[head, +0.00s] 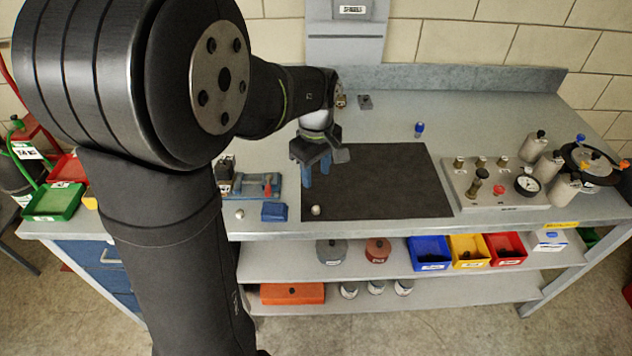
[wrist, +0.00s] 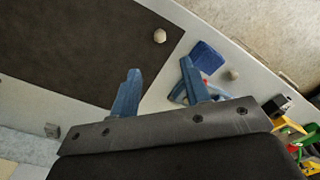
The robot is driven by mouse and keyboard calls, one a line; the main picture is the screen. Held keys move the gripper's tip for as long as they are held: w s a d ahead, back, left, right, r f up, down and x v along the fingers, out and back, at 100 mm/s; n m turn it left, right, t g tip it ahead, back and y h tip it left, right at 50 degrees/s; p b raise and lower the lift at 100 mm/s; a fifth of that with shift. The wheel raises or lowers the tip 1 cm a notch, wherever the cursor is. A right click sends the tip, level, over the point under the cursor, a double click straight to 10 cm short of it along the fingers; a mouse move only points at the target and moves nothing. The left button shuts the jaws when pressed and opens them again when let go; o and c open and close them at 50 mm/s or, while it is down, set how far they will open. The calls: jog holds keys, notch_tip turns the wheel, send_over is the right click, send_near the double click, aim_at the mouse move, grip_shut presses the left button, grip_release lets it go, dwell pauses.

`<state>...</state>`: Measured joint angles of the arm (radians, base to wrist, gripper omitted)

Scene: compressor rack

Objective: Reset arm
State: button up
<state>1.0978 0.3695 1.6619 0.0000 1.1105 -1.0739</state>
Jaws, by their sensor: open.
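My gripper (head: 317,168) hangs above the left edge of the black mat (head: 395,182) on the workbench. Its two blue fingers are apart with nothing between them. The wrist view also shows the open fingers of my gripper (wrist: 160,88) over the pale bench top, beside the edge of the mat (wrist: 70,45). My arm comes in from the left of the head view and hides part of the bench behind it.
A small pale knob (head: 316,210) lies on the mat's front edge, another (head: 239,213) beside a blue block (head: 274,212). A blue fixture (head: 265,185) stands left. A gauge panel (head: 500,185) with canisters stands right. A blue-capped piece (head: 419,129) stands behind the mat.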

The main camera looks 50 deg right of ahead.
jog(key=shift+r, duration=0.25)
send_over(316, 207)
jog(key=shift+f, duration=4.25)
